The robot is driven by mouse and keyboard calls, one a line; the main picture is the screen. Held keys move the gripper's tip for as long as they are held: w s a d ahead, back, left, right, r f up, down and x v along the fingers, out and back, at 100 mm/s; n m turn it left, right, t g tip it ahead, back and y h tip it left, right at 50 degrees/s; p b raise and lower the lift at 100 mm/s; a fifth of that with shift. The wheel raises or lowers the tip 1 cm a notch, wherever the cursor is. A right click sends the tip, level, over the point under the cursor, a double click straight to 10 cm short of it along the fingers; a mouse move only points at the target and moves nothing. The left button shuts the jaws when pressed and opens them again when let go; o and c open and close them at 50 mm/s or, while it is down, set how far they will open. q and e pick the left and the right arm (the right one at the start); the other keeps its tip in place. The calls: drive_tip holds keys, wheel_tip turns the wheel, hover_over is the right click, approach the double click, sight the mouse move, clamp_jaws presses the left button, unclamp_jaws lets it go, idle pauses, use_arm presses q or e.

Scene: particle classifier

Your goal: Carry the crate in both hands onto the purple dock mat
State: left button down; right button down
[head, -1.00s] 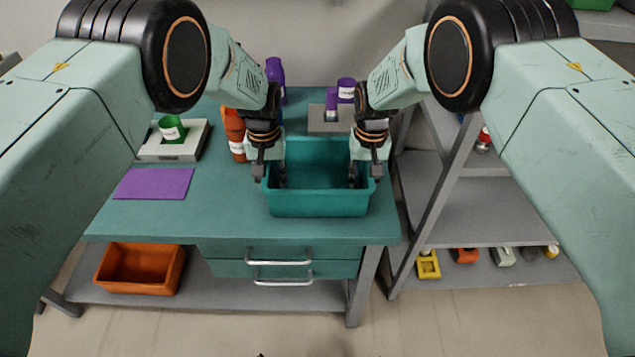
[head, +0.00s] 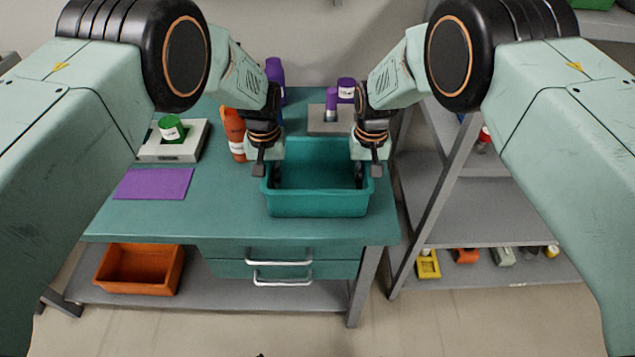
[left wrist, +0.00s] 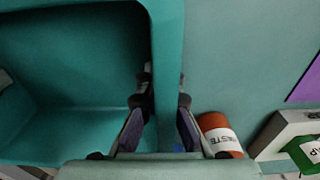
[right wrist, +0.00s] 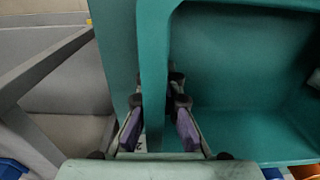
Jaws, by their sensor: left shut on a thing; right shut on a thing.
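The teal crate (head: 318,203) stands on the right part of the green bench, open side up, and looks empty. My left gripper (head: 268,172) is shut on the crate's left wall; in the left wrist view its fingers (left wrist: 160,115) lie on either side of that wall. My right gripper (head: 368,172) is shut on the right wall; in the right wrist view its fingers (right wrist: 158,115) straddle it. The purple dock mat (head: 154,184) lies flat and bare on the bench, left of the crate with a gap between. I cannot tell whether the crate touches the bench.
An orange bottle (head: 235,134) stands behind and left of the crate. A grey stand with a green cup (head: 171,129) is behind the mat. Purple containers (head: 346,90) are at the back. A grey shelf (head: 470,205) stands right. The bench between crate and mat is clear.

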sight(269, 163)
use_arm(q)
drive_tip(key=shift+w+r, duration=0.1)
drive_tip(key=shift+r, duration=0.1)
use_arm(e)
drive_tip(key=shift+w+r, duration=0.1)
drive_tip(key=shift+r, duration=0.1)
